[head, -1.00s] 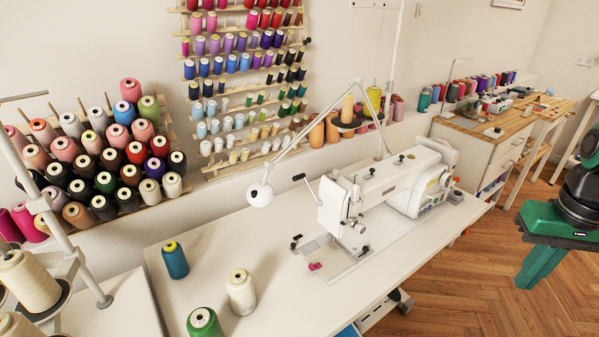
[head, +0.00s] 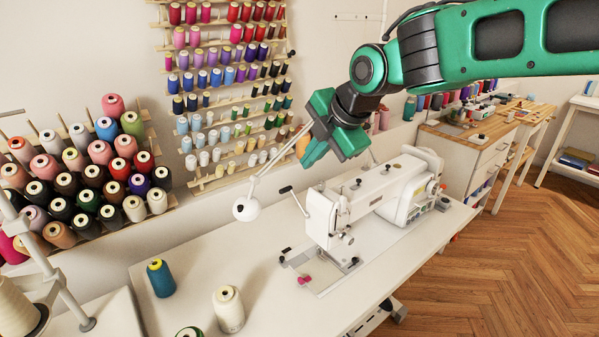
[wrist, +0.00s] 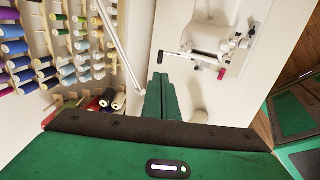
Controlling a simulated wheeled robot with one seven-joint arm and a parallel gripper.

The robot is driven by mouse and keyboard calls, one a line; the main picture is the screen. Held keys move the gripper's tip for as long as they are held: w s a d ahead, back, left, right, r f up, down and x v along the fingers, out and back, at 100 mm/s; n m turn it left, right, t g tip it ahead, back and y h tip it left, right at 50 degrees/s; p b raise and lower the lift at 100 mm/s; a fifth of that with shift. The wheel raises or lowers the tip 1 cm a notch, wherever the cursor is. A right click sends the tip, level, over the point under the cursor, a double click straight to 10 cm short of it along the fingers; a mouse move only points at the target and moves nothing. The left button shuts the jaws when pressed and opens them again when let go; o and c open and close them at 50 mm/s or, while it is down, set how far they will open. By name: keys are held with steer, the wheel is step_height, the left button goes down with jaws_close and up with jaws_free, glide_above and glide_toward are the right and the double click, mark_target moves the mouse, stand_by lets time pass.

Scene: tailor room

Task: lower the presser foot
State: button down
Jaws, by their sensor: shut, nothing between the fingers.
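The white sewing machine (head: 385,190) stands on the white table, its head end towards the left. A thin lever with a black knob (head: 286,189) sticks up to the left from its head. The presser foot is too small to make out under the head. My gripper (head: 306,160) is in the air above and behind the machine's head, apart from the lever, with its fingers shut and empty. In the wrist view the shut green fingers (wrist: 161,97) point towards the table, and the machine (wrist: 208,32) lies beyond them with a black-tipped lever (wrist: 195,68).
A white lamp (head: 246,208) on a thin arm stands close left of my gripper. Thread racks (head: 225,110) cover the wall behind. Blue (head: 160,278) and cream (head: 228,310) spools stand on the table's front left. A small pink item (head: 304,280) lies by the needle plate.

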mark_target(286, 189)
steer(key=x, duration=1.3)
steer(key=shift+f, duration=0.1)
steer(key=shift+w+a+r+x, duration=0.1)
steer(key=shift+x, duration=0.55)
steer(key=shift+w+a+r+x, duration=0.1)
steer(key=shift+x, duration=0.55)
steer(key=shift+w+a+r+x, duration=0.1)
steer(key=shift+x, duration=0.55)
steer(key=shift+d, duration=0.1)
